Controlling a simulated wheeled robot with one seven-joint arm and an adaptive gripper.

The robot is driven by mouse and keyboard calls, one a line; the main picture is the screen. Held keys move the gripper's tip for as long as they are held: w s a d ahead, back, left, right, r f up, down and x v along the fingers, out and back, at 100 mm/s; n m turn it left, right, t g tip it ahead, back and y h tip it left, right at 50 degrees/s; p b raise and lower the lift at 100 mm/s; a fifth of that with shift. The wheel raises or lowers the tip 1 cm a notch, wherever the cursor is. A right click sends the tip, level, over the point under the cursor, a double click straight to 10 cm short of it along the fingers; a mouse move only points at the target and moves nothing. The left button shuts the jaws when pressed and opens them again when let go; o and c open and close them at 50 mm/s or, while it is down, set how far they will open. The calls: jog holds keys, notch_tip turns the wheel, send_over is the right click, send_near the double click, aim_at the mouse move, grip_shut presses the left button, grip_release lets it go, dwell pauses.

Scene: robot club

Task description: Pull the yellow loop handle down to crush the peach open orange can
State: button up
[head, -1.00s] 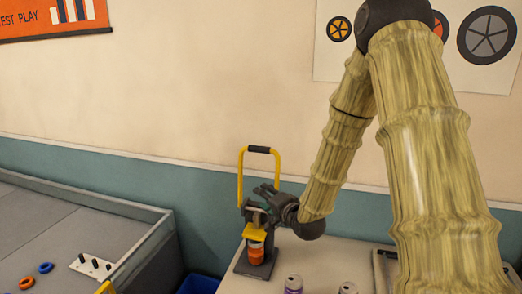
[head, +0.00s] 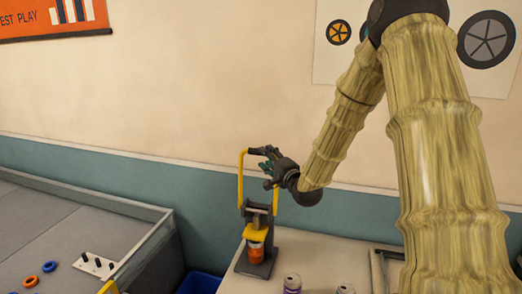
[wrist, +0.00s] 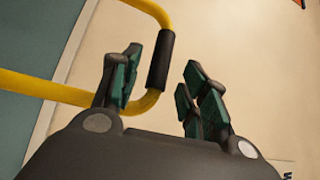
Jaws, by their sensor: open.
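The can crusher (head: 246,222) stands upright at the left end of the pale table. Its yellow loop handle (head: 240,180) points up, with a black grip (wrist: 161,60) on its top bar. The orange can (head: 256,252) is upright in the crusher, under the yellow press part (head: 256,231). My gripper (head: 266,153) is at the top of the loop and partly hides the grip. In the wrist view my gripper (wrist: 163,82) is open, and the black grip shows in the gap between its fingers. I cannot tell whether a finger touches it.
Two more cans, one purplish (head: 292,283) and one pale (head: 345,289), stand at the table's front. A dark-rimmed tray (head: 383,268) lies to the right. A blue bin (head: 200,283) is left of the table, beside a grey walled field (head: 90,225) with rings.

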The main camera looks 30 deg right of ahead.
jog(key=shift+w+d+r+p, duration=0.15)
jog(key=shift+w+p, duration=0.75)
jog(key=shift+w, duration=1.65)
grip_shut()
